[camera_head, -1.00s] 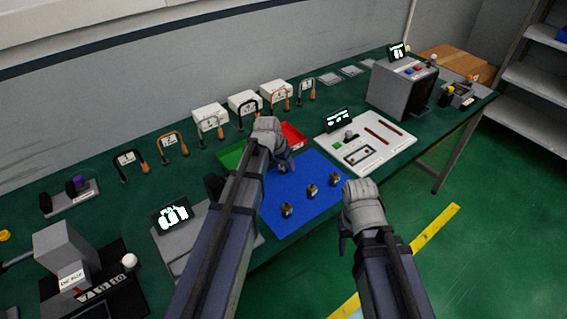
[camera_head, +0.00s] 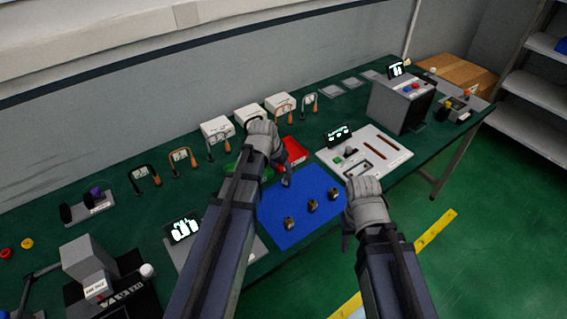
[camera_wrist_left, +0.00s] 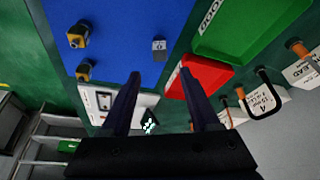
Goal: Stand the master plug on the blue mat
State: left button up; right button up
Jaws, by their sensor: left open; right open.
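The blue mat (camera_head: 275,235) lies on the green table in the middle. Three small dark and brass pieces stand spaced across it: a left one (camera_head: 290,223), a middle one (camera_head: 312,206) and a right one (camera_head: 333,193). A small grey block (camera_wrist_left: 159,48) is on the mat in the left wrist view. I cannot tell which piece is the master plug. My left gripper (camera_head: 287,181) is open and empty, above the mat's back part; its fingers (camera_wrist_left: 158,73) point toward the grey block. My right gripper (camera_head: 346,240) hangs by the mat's right edge, open, its fingers mostly hidden.
A red tray (camera_head: 294,150) and a green tray (camera_wrist_left: 235,35) lie behind the mat. Cable loops and white boxes (camera_head: 249,115) line the back.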

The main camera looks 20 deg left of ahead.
pick_arm(q)
jog(key=s+d+g+y, duration=0.1)
jog(key=s+d+g, duration=0.1)
jog(key=s+d, duration=0.5)
jog(key=s+d+g+y, duration=0.1)
jog(key=s+d, duration=0.6)
jog(key=s, duration=0.7)
jog(key=shift+d+r+m+g+y+p, duration=0.2)
jog(key=shift+d+m+g+y+p, duration=0.2)
jog(key=shift+g, duration=0.5)
jog(key=shift+a, duration=0.15)
